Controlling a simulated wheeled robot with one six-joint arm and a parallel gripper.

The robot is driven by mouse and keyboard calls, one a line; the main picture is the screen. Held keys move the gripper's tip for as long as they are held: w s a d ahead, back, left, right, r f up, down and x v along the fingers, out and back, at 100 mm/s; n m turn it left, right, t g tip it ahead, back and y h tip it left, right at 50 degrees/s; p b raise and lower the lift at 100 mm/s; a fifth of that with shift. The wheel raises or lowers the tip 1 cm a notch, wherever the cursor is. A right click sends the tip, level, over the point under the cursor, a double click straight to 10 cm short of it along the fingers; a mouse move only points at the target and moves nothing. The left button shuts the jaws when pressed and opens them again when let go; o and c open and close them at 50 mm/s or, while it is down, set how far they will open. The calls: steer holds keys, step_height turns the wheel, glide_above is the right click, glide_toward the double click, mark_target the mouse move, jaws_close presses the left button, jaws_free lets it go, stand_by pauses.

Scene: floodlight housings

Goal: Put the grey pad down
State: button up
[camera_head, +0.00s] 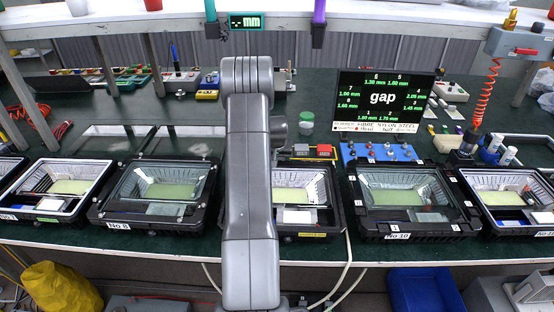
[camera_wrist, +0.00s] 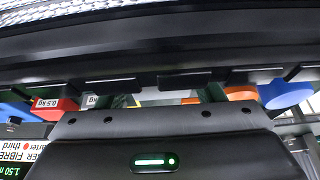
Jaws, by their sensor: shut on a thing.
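In the head view my arm hides the gripper and the pad. That arm reaches over the middle housing (camera_head: 335,222), covering its left part. I cannot tell whether the pad touches the housing.
Housing No 8 (camera_head: 110,215) stands to the left and housing No 10 (camera_head: 375,228) to the right, with more housings at both ends. Red weights (camera_head: 325,150), a blue tray of knobs (camera_head: 375,160) and a gap display (camera_head: 388,97) stand behind. Little bench is free between housings.

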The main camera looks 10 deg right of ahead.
steer(key=shift+f, duration=0.25)
steer(key=o, duration=0.9)
steer(key=shift+r, duration=0.1)
steer(key=b+v, duration=0.1)
steer(key=v, duration=1.1)
steer(key=shift+w+r, duration=0.1)
steer(key=shift+r, duration=0.1)
